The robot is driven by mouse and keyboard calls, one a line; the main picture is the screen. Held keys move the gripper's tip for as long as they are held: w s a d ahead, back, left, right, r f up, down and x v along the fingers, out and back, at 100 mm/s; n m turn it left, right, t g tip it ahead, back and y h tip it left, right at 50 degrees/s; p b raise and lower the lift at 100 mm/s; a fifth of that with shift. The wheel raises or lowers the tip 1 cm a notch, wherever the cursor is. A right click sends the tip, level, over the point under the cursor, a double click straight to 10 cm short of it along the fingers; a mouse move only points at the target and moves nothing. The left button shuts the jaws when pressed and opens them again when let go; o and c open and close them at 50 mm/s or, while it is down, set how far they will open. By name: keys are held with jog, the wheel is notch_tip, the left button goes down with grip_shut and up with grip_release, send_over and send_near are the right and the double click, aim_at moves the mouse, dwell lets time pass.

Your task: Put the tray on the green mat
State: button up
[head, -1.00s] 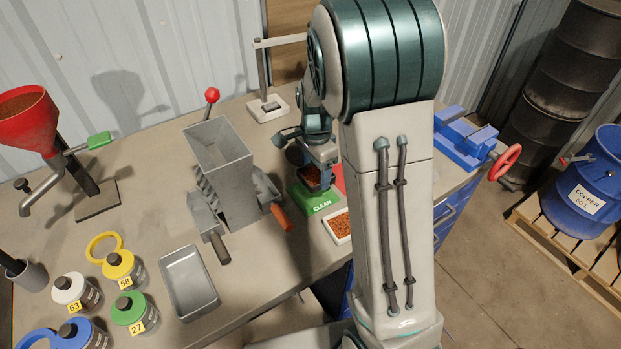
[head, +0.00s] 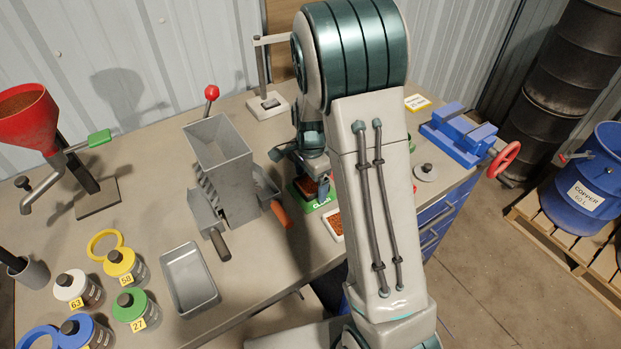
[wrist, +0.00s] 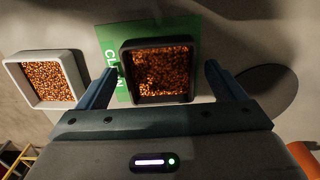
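The black rectangular tray (wrist: 158,98), filled with copper-coloured granules, sits over the green mat (wrist: 107,38) in the wrist view, covering much of it. The mat's lettering is partly covered. In the head view the tray (head: 307,187) and the mat (head: 316,206) show just left of my arm, partly hidden by it. My gripper (wrist: 162,70) is open, one finger on each side of the tray. A gap shows at the right finger; the left finger is close to the tray's edge, and I cannot tell whether it touches.
A white tray of granules (wrist: 45,80) stands left of the mat in the wrist view. An empty metal tray (head: 190,280) and a blue vise (head: 458,135) are further off.

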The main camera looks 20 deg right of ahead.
aim_at(311, 186)
jog(key=shift+r, duration=0.1)
notch_tip(311, 186, up, 11)
jog(key=s+r+n+t, duration=0.1)
jog(key=s+r+n, duration=0.2)
jog(key=s+n, duration=0.4)
jog(key=s+r+n+t, duration=0.2)
jog(key=s+n, duration=0.5)
jog(key=s, duration=0.7)
jog(key=shift+r, duration=0.55)
jog(key=shift+s, duration=0.1)
